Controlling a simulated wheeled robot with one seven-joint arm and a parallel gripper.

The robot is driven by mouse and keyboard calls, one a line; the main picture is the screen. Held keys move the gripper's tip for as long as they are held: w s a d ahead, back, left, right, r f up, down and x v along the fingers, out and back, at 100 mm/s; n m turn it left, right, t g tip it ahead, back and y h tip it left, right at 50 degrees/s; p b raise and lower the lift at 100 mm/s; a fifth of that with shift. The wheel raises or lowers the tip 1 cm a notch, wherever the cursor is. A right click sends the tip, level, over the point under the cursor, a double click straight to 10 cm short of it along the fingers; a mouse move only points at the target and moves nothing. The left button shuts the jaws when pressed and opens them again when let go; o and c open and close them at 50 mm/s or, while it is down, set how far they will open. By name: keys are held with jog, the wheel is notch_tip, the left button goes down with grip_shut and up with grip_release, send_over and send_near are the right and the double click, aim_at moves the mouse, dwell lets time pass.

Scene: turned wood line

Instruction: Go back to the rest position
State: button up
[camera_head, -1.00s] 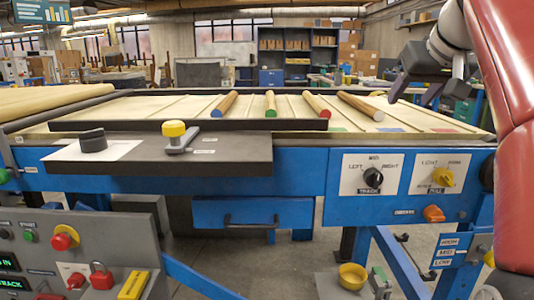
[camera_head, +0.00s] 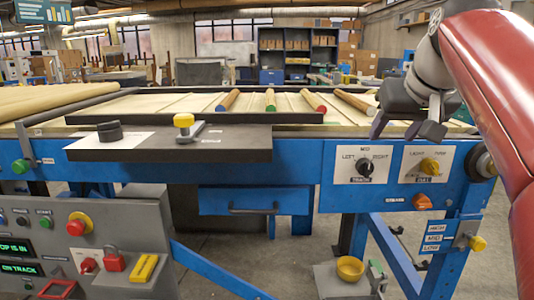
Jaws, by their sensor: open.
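My gripper (camera_head: 408,132) hangs at the right, in front of the right end of the line table (camera_head: 350,133). Its dark fingers are apart, point downward and hold nothing. My red arm comes in from the right edge. Several turned wood pieces lie on the slatted bed behind the gripper: one with a blue end (camera_head: 228,100), one with a green end (camera_head: 270,100), one with a red end (camera_head: 313,101) and a plain one (camera_head: 354,103). The gripper touches none of them as far as I can see.
A dark shelf holds a yellow-topped knob (camera_head: 184,120) and a black round knob (camera_head: 110,131). The blue front carries the track dial (camera_head: 365,168) and cull dial (camera_head: 429,167). A grey control panel (camera_head: 90,240) stands lower left.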

jog(key=s+a+f+g, duration=0.1)
jog(key=s+a+f, duration=0.1)
jog(key=s+f, duration=0.4)
jog(key=s+a+f, duration=0.3)
jog(key=s+f, duration=0.3)
jog(key=f, duration=0.8)
jog(key=s+a+f+g, duration=0.1)
jog(key=s+a+f, duration=0.1)
jog(key=s+f, duration=0.5)
notch_tip(320, 180, down, 3)
jog(key=shift+a+f+g, duration=0.1)
jog(key=shift+a+g, duration=0.05)
jog(key=shift+g, duration=0.15)
jog(key=shift+s, duration=0.1)
